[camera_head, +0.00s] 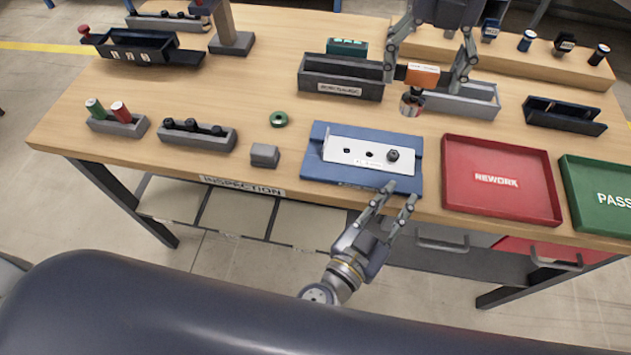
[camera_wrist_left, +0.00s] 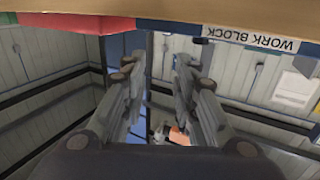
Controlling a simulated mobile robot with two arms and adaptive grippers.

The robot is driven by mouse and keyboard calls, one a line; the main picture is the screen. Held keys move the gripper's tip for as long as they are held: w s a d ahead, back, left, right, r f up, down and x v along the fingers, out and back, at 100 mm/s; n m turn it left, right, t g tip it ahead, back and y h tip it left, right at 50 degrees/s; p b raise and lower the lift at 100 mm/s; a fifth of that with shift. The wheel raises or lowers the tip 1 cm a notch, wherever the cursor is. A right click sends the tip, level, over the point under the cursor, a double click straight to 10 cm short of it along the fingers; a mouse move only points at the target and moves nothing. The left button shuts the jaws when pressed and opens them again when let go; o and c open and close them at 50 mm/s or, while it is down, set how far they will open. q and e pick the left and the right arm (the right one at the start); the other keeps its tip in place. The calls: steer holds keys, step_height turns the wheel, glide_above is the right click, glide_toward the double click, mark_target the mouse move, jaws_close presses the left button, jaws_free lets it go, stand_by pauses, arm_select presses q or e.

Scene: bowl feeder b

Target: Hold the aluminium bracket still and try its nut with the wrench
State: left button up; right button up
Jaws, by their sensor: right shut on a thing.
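The aluminium bracket (camera_head: 350,153) is a pale plate with holes, lying flat on the blue work block (camera_head: 313,163). A dark nut (camera_head: 392,155) sits at the bracket's right end. My left gripper (camera_head: 399,192) is at the block's front right edge, fingers apart and empty; the parted fingers also show in the left wrist view (camera_wrist_left: 157,62). My right gripper (camera_head: 424,73) is shut on an orange-bodied tool (camera_head: 422,75), which appears to be the wrench. A silver and dark round part (camera_head: 411,103) shows below it. The tool is above and behind the bracket.
A red REWORK tray (camera_head: 452,190) and a green PASS tray (camera_head: 570,190) lie to the right. A grey bin (camera_head: 330,93) stands behind the block.

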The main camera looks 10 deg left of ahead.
mark_target(326, 139)
arm_select(q)
steer(key=w+a+n+t+y, duration=0.2)
steer(key=a+n+y, duration=0.45)
steer(key=a, duration=0.85)
steer(key=shift+m+y, duration=0.65)
steer(key=w, duration=1.1)
steer(key=shift+w+a+f, duration=0.15)
steer(key=shift+a+f, duration=0.05)
steer(key=shift+f, duration=0.15)
steer(key=shift+c, duration=0.6)
jaws_close()
